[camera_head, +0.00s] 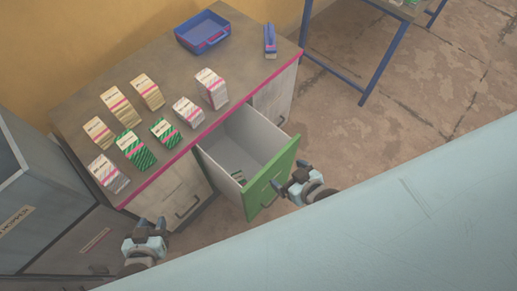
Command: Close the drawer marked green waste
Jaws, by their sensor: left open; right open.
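The drawer with a green front (273,178) is pulled well out of the cabinet. My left gripper (147,226) is open and empty, in front of the cabinet's left closed drawer (172,192).
The cabinet top (160,62) holds several small striped cartons, a blue tray (203,32) and a blue object (270,41). A grey bin (40,205) stands at left. A blue-legged table (377,68) is at upper right. A pale blue surface (400,225) crosses the lower right.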

